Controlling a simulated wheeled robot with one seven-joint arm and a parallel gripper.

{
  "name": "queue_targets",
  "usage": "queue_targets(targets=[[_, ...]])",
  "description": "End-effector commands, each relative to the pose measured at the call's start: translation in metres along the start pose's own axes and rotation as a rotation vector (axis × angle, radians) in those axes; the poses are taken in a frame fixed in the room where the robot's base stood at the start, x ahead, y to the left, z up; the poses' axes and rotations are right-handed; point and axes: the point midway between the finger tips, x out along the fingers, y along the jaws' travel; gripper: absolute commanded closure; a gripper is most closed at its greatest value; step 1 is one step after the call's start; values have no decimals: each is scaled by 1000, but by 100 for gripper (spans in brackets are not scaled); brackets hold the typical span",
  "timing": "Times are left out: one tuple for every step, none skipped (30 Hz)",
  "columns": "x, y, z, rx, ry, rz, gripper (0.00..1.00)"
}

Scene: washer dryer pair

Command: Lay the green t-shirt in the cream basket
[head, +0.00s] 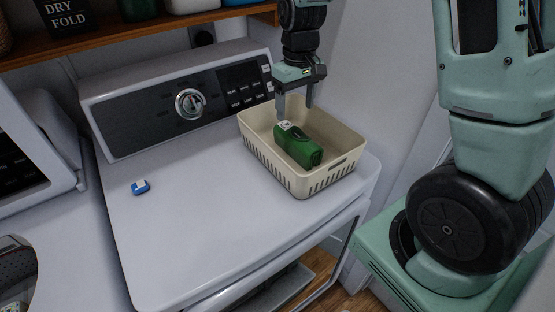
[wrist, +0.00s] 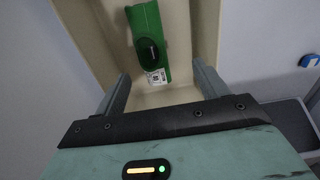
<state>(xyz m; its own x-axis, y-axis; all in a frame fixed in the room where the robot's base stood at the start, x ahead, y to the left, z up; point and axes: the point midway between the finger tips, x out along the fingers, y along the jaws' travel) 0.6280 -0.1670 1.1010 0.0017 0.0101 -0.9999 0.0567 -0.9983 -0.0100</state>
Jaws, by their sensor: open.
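The green t-shirt (head: 300,148), a compact folded bundle with a white tag, lies inside the cream basket (head: 265,158). The basket stands on the right part of the white machine's top. My gripper (head: 295,112) is open above the back part of the basket, its fingers pointing down and apart from the shirt. In the wrist view the shirt (wrist: 148,42) lies on the basket floor with its tagged end towards my gripper (wrist: 161,72). Nothing is between the fingers. The basket's side wall (wrist: 206,30) shows beyond them.
A small blue and white object (head: 140,187) lies on the machine top at left, with clear surface around it. The control panel (head: 190,104) rises behind. A wooden shelf (head: 150,32) hangs above, and a wall stands close to the basket's right.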

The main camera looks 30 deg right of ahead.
Motion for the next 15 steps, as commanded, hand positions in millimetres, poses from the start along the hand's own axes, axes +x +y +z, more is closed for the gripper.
queue_targets(targets=[[-5, -24, 5, -39, 6, -13, 28], [-8, -41, 10, -66, 8, -22, 28], [-13, -68, 20, -110, 11, -35, 28], [-17, -89, 30, -147, 13, -45, 28], [-20, -111, 42, -187, 14, -53, 28], [-25, -138, 61, -244, 14, -63, 28], [-28, -157, 76, -286, 14, -68, 28], [-30, -174, 93, -329, 13, -71, 28], [-33, -194, 116, -383, 12, -73, 28], [-34, -207, 133, -423, 12, -72, 28], [-35, -217, 150, -460, 11, -70, 28], [-36, -227, 170, -505, 12, -65, 28], [-36, -232, 184, -534, 12, -61, 28], [-36, -236, 195, -559, 13, -57, 28], [-36, -239, 207, -584, 13, -52, 28]])
